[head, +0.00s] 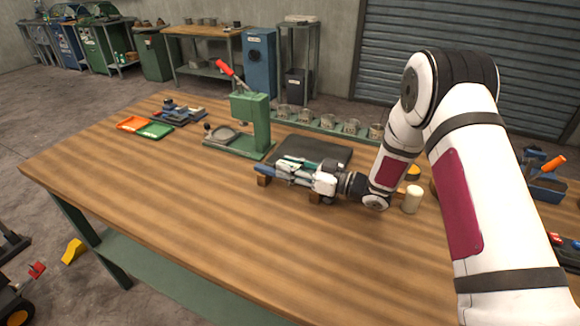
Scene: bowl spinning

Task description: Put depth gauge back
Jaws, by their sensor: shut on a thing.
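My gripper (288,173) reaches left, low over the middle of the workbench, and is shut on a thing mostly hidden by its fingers. I take this to be the depth gauge, but its shape cannot be made out. A blue bar end (264,169) shows just left of the fingertips, above a small wooden block (263,181). A second wooden block (315,197) shows under the gripper. A thin teal strip (301,161) lies behind the fingers, near the front edge of a dark mat (318,149). I cannot tell whether the strip or bar belongs to the held thing.
A green press (250,122) with a red handle stands behind left. Several tins (318,122) line a green rack at the back. Orange (132,124) and green (155,130) trays lie far left. A pale cylinder (412,200) stands by my wrist. The front bench (200,210) is clear.

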